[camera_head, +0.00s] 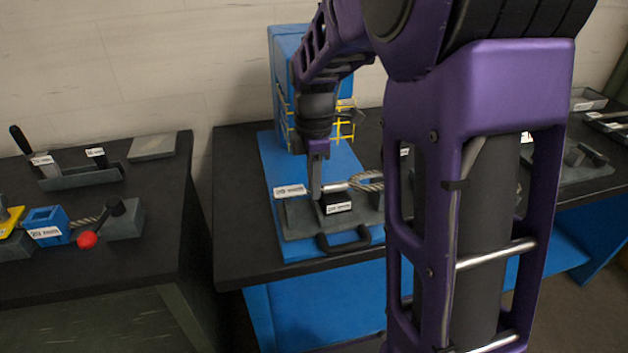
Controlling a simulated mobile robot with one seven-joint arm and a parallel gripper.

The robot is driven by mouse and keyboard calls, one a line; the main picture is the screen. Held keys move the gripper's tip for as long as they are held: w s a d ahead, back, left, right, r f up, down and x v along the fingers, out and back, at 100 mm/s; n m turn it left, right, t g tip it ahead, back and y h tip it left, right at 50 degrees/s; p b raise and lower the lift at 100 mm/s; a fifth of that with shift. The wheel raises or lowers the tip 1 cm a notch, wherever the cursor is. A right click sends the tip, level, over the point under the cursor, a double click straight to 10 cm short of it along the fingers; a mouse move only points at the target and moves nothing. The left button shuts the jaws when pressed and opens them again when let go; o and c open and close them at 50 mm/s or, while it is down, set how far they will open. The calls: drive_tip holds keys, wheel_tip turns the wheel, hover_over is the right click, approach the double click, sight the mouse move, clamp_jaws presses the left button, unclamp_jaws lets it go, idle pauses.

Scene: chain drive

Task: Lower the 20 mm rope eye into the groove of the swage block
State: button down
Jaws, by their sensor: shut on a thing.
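My gripper (316,192) points straight down over the blue press on the middle bench. It is shut on the silver ferrule of the rope eye (370,181), whose grey twisted rope runs to the right, partly behind my purple arm. The swage block (336,203) is small and dark with a white label, and sits on a grey plate just below and right of the fingers. The ferrule is at the top of the block; I cannot tell whether it touches the block or lies in the groove. The groove itself is hidden at this angle.
The grey plate (300,220) has a black handle (343,240) at its front. A yellow guard (345,122) stands behind the gripper on the blue press (283,65). The left bench holds a blue clamp (47,222) and a red-knobbed lever (87,239). A gap separates the benches.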

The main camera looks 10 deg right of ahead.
drive_tip(key=shift+f+b, duration=0.4)
drive_tip(key=shift+f, duration=0.15)
idle(0.4)
drive_tip(key=c, duration=0.7)
unclamp_jaws()
drive_tip(key=shift+r, duration=0.1)
